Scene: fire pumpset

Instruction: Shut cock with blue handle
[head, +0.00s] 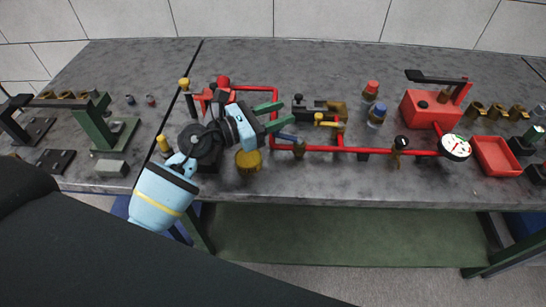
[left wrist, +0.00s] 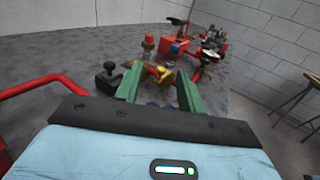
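The cock with the blue handle (head: 287,137) sits on the red pipe (head: 318,149) near the middle of the bench. Its handle points left, roughly along the pipe. My left gripper (head: 288,112) has two green fingers, spread apart with nothing held between them. It is above and behind the blue handle in the head view, apart from it as far as I can tell. In the left wrist view, a dim blue part (left wrist: 160,103) shows low between the open fingers (left wrist: 160,67), partly hidden by the gripper body. My right gripper is not in view.
A yellow-handled cock (head: 328,121) stands just right of my fingers. A black clamp (head: 310,108) is behind it. Bottles with red (head: 372,88) and blue (head: 377,112) caps, a red pump (head: 430,108) and a gauge (head: 455,147) stand further right.

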